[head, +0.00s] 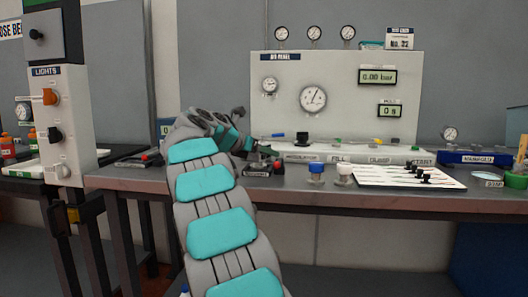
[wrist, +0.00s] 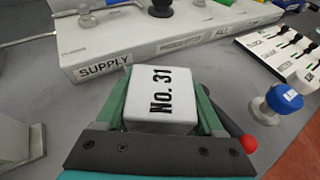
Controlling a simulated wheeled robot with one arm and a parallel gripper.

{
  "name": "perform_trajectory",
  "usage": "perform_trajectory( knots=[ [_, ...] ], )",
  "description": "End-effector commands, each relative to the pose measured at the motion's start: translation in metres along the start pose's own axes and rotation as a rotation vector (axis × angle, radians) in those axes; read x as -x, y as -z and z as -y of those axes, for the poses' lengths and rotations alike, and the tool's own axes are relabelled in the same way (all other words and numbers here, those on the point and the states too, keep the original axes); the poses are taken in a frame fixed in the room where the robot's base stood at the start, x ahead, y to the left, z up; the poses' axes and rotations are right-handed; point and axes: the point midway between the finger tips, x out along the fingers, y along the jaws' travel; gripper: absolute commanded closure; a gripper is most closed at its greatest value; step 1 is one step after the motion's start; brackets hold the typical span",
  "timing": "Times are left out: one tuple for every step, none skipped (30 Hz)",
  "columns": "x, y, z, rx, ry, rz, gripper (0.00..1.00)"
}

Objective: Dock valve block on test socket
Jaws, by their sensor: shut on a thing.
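My gripper (wrist: 163,112) is shut on a white block (wrist: 160,96) marked "No. 31", with a green finger on each side of it in the wrist view. I take this to be the valve block; its underside is hidden. In the head view my gripper (head: 242,143) is at the bench's back, left of the rail, and the block cannot be made out. A red knob (wrist: 249,143) shows just right of the gripper in the wrist view. A dark fixture with a red knob (head: 262,167) is beside the gripper in the head view. I cannot tell which part is the test socket.
A white rail (wrist: 150,50) marked "SUPPLY" lies just beyond the block. A blue-capped piece (head: 316,172) and a white one (head: 344,174) stand right, beside a white board (head: 400,177) with black fittings. The gauge panel (head: 335,95) rises behind.

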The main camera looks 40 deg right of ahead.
Motion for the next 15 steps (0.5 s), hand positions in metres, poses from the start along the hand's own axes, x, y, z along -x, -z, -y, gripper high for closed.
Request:
perform_trajectory(
  knots=[
    [0.0002, -0.0002, 0.0002, 0.0, -0.001, 0.002, 1.0],
    [0.0, 0.0002, 0.0002, -0.001, -0.001, 0.002, 1.0],
    [-0.0002, 0.0008, 0.0002, -0.001, -0.001, 0.002, 1.0],
    [-0.0004, 0.0012, 0.0002, -0.001, -0.001, 0.002, 1.0],
    [-0.0006, 0.0017, 0.0001, -0.001, -0.001, 0.002, 1.0],
    [-0.0009, 0.0023, 0.0001, -0.001, -0.001, 0.002, 1.0],
    [-0.0011, 0.0028, 0.0001, -0.001, -0.001, 0.002, 1.0],
    [-0.0013, 0.0033, 0.0001, -0.001, -0.001, 0.002, 1.0],
    [-0.0015, 0.0039, 0.0001, -0.001, -0.001, 0.002, 1.0],
    [-0.0018, 0.0044, 0.0001, -0.001, -0.001, 0.002, 1.0],
    [-0.0019, 0.0049, 0.0, -0.001, -0.001, 0.002, 1.0],
    [-0.0023, 0.0055, 0.0, -0.001, -0.001, 0.002, 1.0],
    [-0.0023, 0.0057, 0.0, -0.001, -0.001, 0.002, 0.29],
    [-0.0022, 0.0055, -0.0001, -0.001, -0.001, 0.002, 0.26],
    [-0.0023, 0.0055, -0.0001, -0.001, -0.001, 0.002, 0.21]
  ],
)
